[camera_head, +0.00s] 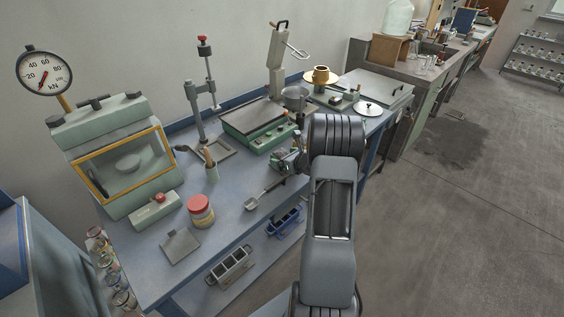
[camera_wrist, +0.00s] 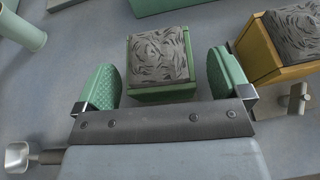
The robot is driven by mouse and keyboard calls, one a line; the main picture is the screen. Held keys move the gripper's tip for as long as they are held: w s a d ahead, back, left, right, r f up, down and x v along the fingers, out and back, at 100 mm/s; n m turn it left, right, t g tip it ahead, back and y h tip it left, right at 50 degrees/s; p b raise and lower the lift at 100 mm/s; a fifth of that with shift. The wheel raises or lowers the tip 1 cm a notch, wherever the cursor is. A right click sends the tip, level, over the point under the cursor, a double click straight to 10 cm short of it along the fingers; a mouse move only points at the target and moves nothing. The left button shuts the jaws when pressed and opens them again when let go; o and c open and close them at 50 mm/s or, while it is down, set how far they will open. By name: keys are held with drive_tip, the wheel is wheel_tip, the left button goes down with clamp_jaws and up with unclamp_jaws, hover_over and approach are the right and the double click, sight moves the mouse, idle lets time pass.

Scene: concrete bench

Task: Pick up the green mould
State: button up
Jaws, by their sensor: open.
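The green mould (camera_wrist: 157,93) is a small open box filled level with rough grey concrete. It sits on the blue bench top near the middle of the wrist view. My gripper (camera_wrist: 164,80) is open, its two green-padded fingers to the left and right of the mould's near part. A gap shows between the mould and each finger, so it is not gripped. In the head view my gripper (camera_head: 288,160) is over the bench's front half, and my arm largely hides the mould there.
A yellow mould (camera_wrist: 264,62) with the same grey fill stands close to the right finger. A grey clamp-like piece (camera_wrist: 294,100) lies below it. A scoop (camera_head: 252,203) lies left of my gripper. A green scale (camera_head: 254,125) stands behind. Bench left of the scoop has a red-lidded jar (camera_head: 201,213).

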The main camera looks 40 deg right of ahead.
drive_tip(key=shift+w+f, duration=0.15)
drive_tip(key=shift+w, duration=0.15)
drive_tip(key=c, duration=1.5)
